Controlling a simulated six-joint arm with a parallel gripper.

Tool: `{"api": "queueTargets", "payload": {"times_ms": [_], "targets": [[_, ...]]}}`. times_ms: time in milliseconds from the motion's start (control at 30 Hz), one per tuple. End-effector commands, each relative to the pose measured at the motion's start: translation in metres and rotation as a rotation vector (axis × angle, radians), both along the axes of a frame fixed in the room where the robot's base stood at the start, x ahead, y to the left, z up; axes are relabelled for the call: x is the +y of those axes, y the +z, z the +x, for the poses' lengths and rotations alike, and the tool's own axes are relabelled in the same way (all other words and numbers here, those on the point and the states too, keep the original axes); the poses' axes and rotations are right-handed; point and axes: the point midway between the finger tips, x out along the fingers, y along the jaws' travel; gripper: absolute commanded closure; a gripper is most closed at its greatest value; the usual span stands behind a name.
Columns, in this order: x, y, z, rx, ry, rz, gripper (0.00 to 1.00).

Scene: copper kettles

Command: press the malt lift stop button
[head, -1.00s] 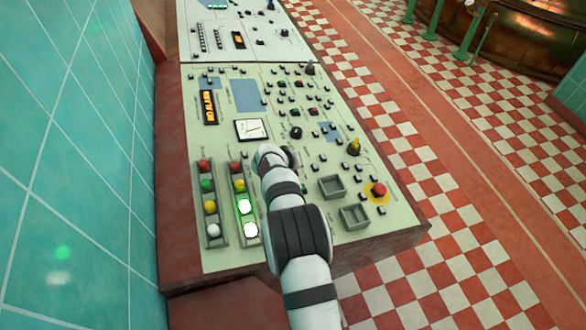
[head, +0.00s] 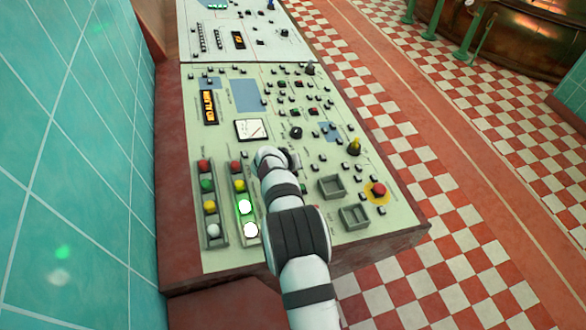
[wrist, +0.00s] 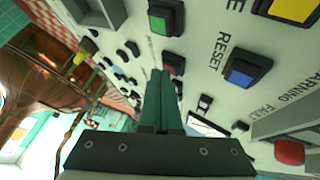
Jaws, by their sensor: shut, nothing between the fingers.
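My gripper (wrist: 162,78) is shut and empty in the wrist view, its dark green fingers together over the pale panel. A dark red square button (wrist: 174,64) in a black frame sits right at the fingertips, partly hidden by them. I cannot tell whether they touch it. A green square button (wrist: 165,17) lies above it and a blue button (wrist: 243,74) labelled RESET to its right. I cannot read any label as malt lift stop. In the head view my arm covers this part of the panel (head: 225,115), and the fingers are hidden.
Two columns of coloured lamps (head: 208,205) stand left of my arm, two of them lit white. A tiled wall (head: 70,150) borders the left.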

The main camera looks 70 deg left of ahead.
Motion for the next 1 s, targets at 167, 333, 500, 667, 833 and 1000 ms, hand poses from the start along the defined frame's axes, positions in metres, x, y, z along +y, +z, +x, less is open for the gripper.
{"api": "queueTargets", "payload": {"times_ms": [167,333,500,667,833,1000], "targets": [[0.0,0.003,0.001,0.0,0.0,0.0,1.0],[0.0,0.012,0.002,0.0,0.0,0.001,1.0],[0.0,0.015,0.003,0.0,0.0,-0.001,1.0],[0.0,0.015,0.003,0.0,0.0,0.0,1.0],[0.0,0.029,0.006,-0.001,-0.001,0.001,1.0],[0.0,0.045,0.01,-0.001,-0.001,0.001,1.0]]}}
